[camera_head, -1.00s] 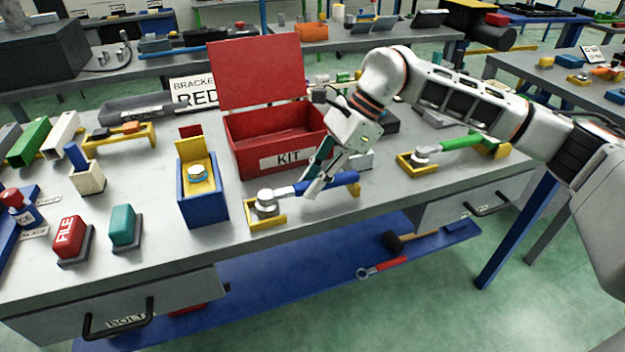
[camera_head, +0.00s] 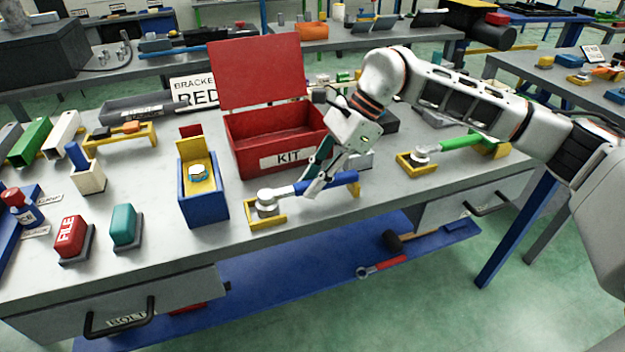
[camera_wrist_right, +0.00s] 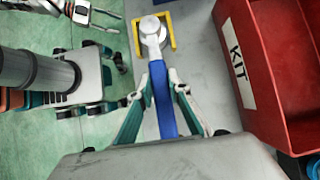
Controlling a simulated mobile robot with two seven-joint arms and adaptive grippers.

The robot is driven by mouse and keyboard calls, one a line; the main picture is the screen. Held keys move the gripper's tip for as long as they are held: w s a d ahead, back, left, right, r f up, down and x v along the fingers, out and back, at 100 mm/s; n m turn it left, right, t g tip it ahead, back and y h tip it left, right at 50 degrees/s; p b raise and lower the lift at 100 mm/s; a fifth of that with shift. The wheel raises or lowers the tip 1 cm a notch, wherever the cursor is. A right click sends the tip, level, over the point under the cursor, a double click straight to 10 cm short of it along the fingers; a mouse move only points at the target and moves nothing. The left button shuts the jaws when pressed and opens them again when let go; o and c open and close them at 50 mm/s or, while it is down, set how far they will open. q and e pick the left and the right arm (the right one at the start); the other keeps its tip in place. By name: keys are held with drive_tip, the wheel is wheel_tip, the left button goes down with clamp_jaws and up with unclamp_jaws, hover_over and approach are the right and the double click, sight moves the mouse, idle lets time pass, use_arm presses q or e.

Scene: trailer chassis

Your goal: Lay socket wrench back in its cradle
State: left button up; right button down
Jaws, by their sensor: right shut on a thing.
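The socket wrench (camera_head: 284,191) has a blue handle and a round silver head. Its head is within the front yellow holder of the cradle (camera_head: 268,223), and its handle end is by the rear yellow support (camera_head: 356,190). My right gripper (camera_head: 310,192) is shut on the blue handle, which also shows between the fingers in the right wrist view (camera_wrist_right: 163,100). There the head lies inside the U-shaped yellow holder (camera_wrist_right: 172,30). I cannot tell whether the wrench rests fully on the cradle. My left gripper (camera_wrist_right: 100,20) shows only in the right wrist view, empty with its fingers apart.
An open red KIT box (camera_head: 277,138) stands behind the wrench. A blue box with a yellow insert (camera_head: 203,200) stands left of the cradle. A green-handled wrench (camera_head: 462,142) lies in another yellow cradle to the right. The bench front (camera_head: 330,220) is clear.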

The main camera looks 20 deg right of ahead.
use_arm(q)
drive_tip(key=shift+w+r, duration=0.1)
drive_tip(key=shift+r, duration=0.2)
use_arm(e)
drive_tip(key=shift+r, duration=0.1)
drive_tip(key=c, duration=2.2)
unclamp_jaws()
drive_tip(key=o, duration=0.9)
use_arm(q)
drive_tip(key=shift+s+f, duration=0.35)
drive_tip(key=shift+s, duration=0.1)
drive_tip(key=shift+w, duration=0.1)
